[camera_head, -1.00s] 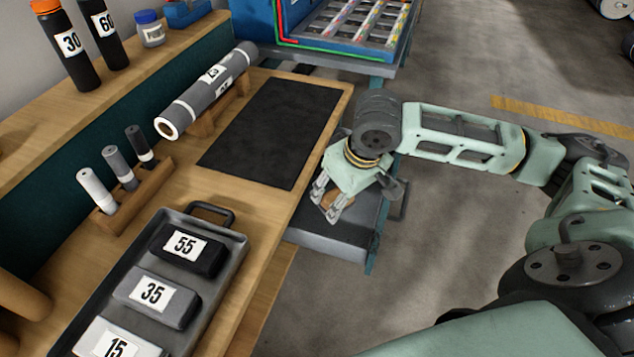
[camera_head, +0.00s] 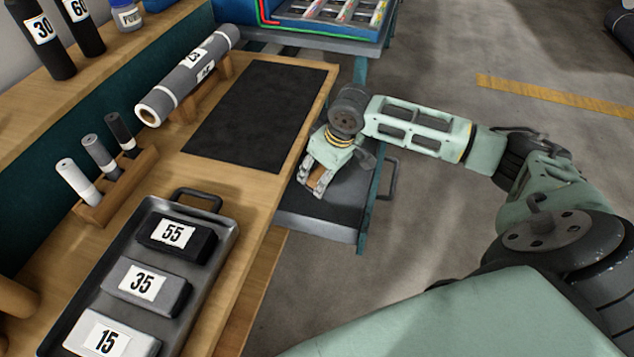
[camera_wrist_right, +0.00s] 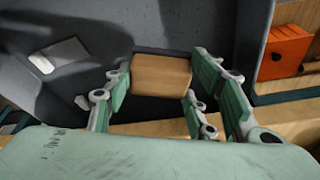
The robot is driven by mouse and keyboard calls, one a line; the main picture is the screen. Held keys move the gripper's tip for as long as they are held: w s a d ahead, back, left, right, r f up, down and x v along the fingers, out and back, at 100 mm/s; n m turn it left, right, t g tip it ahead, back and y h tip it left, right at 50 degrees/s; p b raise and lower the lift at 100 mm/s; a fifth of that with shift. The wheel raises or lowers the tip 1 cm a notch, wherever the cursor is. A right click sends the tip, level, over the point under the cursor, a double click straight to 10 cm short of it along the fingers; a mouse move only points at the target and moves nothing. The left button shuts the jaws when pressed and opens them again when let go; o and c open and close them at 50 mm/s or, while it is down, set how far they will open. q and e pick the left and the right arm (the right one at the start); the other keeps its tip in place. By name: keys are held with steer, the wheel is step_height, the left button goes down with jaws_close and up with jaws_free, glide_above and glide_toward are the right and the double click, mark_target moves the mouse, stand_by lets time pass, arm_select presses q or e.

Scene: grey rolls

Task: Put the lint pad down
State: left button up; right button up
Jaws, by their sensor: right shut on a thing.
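A tan block (camera_head: 322,181), which I take to be the lint pad, is between the fingers of my right gripper (camera_head: 316,184). The right gripper is shut on it. It also shows in the right wrist view (camera_wrist_right: 161,76), with green-padded fingers on both sides. The gripper is over a dark grey tray (camera_head: 318,224) beside the bench's right edge. I cannot tell whether the block touches the tray floor. My left gripper is not in view.
The wooden bench has a bare dark mat (camera_head: 256,117), a grey roll (camera_head: 188,75) on a rest, and several small rolls in a stand (camera_head: 120,188). A metal tray (camera_head: 229,230) holds numbered blocks. In the wrist view, a pale flat piece (camera_wrist_right: 58,55) and an orange box (camera_wrist_right: 286,51) show.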

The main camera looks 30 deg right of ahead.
steer(key=shift+w+a+f, duration=0.35)
steer(key=shift+w+f, duration=0.1)
steer(key=shift+w, duration=0.1)
steer(key=shift+f, duration=2)
steer(key=o, duration=1.1)
steer(key=shift+f, duration=0.1)
steer(key=shift+o, duration=0.2)
steer(key=v, duration=1.2)
steer(key=shift+p, duration=0.4)
